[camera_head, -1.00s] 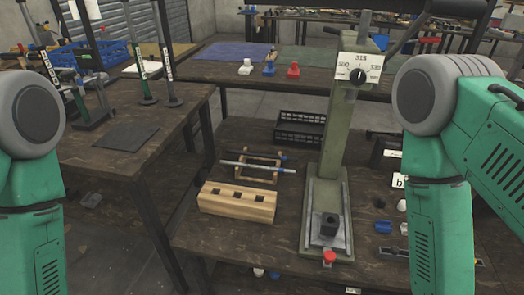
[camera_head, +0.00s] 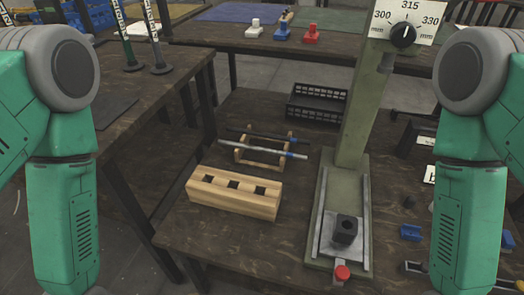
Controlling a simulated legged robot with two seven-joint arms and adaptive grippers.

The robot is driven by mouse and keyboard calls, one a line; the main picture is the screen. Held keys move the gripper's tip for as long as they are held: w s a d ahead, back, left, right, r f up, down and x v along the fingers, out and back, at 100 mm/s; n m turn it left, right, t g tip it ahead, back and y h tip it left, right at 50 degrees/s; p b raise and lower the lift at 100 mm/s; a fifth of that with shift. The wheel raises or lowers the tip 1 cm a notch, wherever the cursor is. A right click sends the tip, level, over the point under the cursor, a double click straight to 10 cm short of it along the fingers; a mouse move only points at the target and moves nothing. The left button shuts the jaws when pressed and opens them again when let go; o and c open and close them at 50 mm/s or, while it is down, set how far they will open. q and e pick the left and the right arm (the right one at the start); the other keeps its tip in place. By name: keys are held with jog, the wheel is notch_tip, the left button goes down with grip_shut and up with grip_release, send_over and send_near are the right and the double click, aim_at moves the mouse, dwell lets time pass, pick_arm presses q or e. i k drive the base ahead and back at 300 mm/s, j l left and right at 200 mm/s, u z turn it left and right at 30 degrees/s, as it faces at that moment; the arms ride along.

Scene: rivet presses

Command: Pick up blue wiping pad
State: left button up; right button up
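On the back table a small blue piece with an upright handle (camera_head: 283,30) stands between a similar white piece (camera_head: 254,29) and a red one (camera_head: 311,35). Another small blue piece (camera_head: 411,232) lies on the front table near my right arm. I cannot tell for certain which blue piece is the wiping pad. Both of my forearms hang down at the left and right edges. Both grippers are below the picture, out of view.
A green rivet press (camera_head: 352,140) with a dial and a red knob (camera_head: 342,272) stands on the front table (camera_head: 270,240). Left of it are a wooden block with holes (camera_head: 234,205), rods on a wooden rack (camera_head: 262,150) and a black crate (camera_head: 317,110). A side table (camera_head: 185,70) stands left.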

aim_at(507, 241)
jog(key=z, duration=1.15)
jog(key=k+j+z, duration=0.1)
jog(key=z, duration=0.3)
jog(key=k+z, duration=0.15)
jog(key=z, duration=0.25)
jog(key=i, duration=0.3)
jog(key=u, duration=1.55)
jog(key=j+z, duration=0.1)
jog(key=z, duration=1.1)
jog(key=k+l, duration=0.05)
